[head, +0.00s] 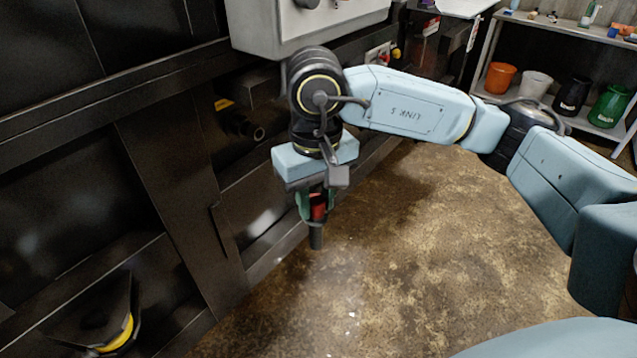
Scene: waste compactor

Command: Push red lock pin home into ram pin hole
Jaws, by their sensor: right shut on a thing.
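My right gripper (317,207) hangs below its pale blue wrist block, pointing down, in front of the dark machine. It is shut on the red lock pin (319,205), whose red part shows between the fingers. A dark cylindrical end (316,238) sticks out below the red. The pin is in the air, apart from the machine wall. A dark round socket-like fitting (257,133) stands out from the machine to the left of the wrist. I cannot tell whether it is the ram pin hole. My left gripper is not in view.
The dark compactor (165,150) fills the left side, with a yellow label (223,104) above the fitting. A grey control box (305,22) hangs above my wrist. The brown floor (400,250) is clear. A shelf at the back right holds an orange bucket (501,78) and other containers.

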